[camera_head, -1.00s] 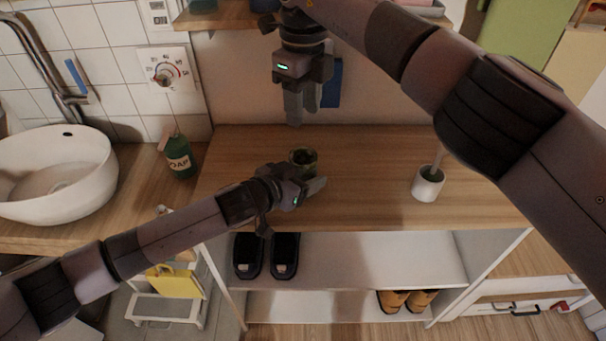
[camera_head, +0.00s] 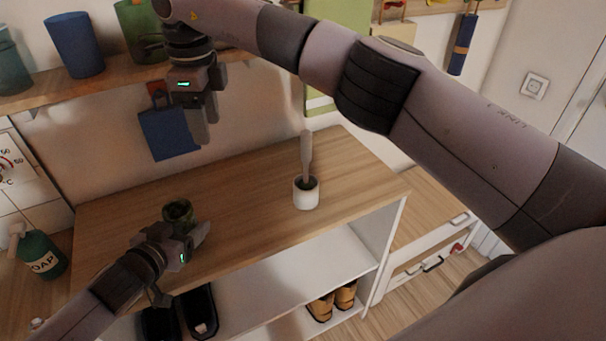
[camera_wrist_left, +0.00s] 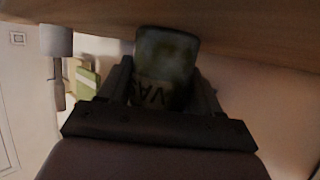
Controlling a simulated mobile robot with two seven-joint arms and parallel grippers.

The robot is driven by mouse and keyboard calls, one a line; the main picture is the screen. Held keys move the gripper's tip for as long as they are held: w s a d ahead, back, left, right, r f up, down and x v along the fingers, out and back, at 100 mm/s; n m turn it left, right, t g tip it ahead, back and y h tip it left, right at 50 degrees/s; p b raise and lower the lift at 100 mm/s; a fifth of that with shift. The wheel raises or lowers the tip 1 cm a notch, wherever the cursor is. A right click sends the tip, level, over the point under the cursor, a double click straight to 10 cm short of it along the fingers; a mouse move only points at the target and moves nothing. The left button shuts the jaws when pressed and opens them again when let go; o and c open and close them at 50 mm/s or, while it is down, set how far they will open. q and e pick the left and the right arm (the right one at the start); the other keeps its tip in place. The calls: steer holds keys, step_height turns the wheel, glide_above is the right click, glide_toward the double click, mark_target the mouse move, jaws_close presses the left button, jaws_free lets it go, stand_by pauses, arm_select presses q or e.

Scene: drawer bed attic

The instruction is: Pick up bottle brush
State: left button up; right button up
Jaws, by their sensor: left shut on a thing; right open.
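The bottle brush (camera_head: 306,158) stands upright in a white cup (camera_head: 306,195) on the wooden shelf top; only its pale handle shows, its lower end hidden in the cup. Brush (camera_wrist_left: 57,88) and cup (camera_wrist_left: 55,40) also appear upside down at the left of the left wrist view. My left gripper (camera_head: 202,236) is low at the shelf top, shut on a small dark green pot (camera_head: 178,211). The pot (camera_wrist_left: 166,60) sits between its fingers in the left wrist view, with lettering partly visible. My right gripper (camera_head: 204,125) is open and empty, pointing down, left of and above the brush.
A blue cloth or bag (camera_head: 168,134) hangs on the wall behind my right gripper. A soap bottle (camera_head: 42,255) stands at the left. Shoes (camera_head: 331,302) sit on the lower shelf. The shelf top between pot and cup is bare.

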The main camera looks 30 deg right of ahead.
steer(key=d+r+n, duration=0.1)
steer(key=d+r, duration=0.1)
steer(key=d, duration=0.7)
steer(key=n, duration=0.2)
glide_above(306, 131)
steer(key=shift+s+a+r+g, duration=0.2)
steer(key=shift+s+r+g, duration=0.1)
steer(key=shift+s, duration=0.05)
steer(key=shift+s+d+f, duration=0.15)
steer(key=shift+d, duration=0.1)
step_height(306, 131, down, 5)
steer(key=shift+f, duration=0.1)
steer(key=f, duration=0.4)
steer(key=w+f, duration=0.1)
steer(key=f, duration=0.1)
steer(key=shift+f, duration=0.25)
jaws_close()
